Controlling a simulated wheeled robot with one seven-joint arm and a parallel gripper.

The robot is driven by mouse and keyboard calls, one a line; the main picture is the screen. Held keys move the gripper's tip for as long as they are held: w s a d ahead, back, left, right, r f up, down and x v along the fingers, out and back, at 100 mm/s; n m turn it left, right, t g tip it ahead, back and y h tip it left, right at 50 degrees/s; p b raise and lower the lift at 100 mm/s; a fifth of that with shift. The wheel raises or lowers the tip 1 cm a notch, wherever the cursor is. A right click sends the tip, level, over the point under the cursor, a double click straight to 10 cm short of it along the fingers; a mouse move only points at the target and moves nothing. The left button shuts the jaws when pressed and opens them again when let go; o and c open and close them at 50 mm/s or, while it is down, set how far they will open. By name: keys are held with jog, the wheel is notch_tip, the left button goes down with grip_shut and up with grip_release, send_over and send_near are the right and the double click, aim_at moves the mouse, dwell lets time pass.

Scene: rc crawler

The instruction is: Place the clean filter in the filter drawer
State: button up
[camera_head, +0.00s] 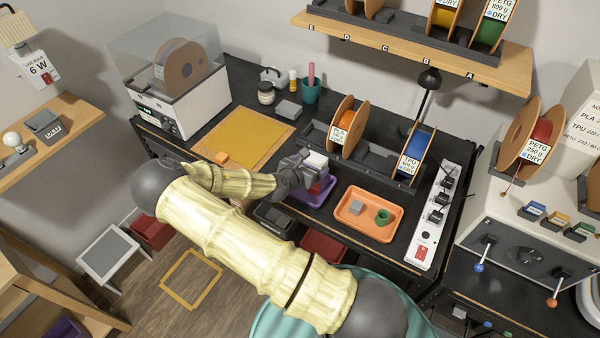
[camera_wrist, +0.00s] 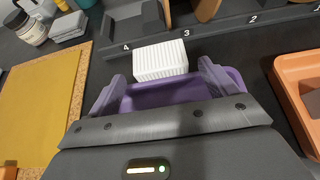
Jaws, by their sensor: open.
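The white ribbed block, which looks like the clean filter (camera_wrist: 160,60), sits at the far side of a purple tray (camera_wrist: 180,97) in the wrist view. The filter also shows as a small white block (camera_head: 316,159) at the bench's middle in the head view, partly hidden by my gripper. My gripper (camera_wrist: 163,72) is open, its two fingers spread to the left and right of the filter, over the purple tray. I cannot tell whether they touch it. I cannot make out a filter drawer in either view.
An orange tray (camera_head: 347,217) with a grey block and a green ring lies to the right. A yellow mat (camera_head: 256,148) lies to the left. Spools (camera_head: 342,128) stand in a dark rack behind. A white machine (camera_head: 190,105) with a clear cover stands at the far left.

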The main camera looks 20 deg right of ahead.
jog(key=b+v, duration=0.1)
jog(key=v, duration=0.6)
jog(key=shift+s+a, duration=0.1)
dwell(0.4)
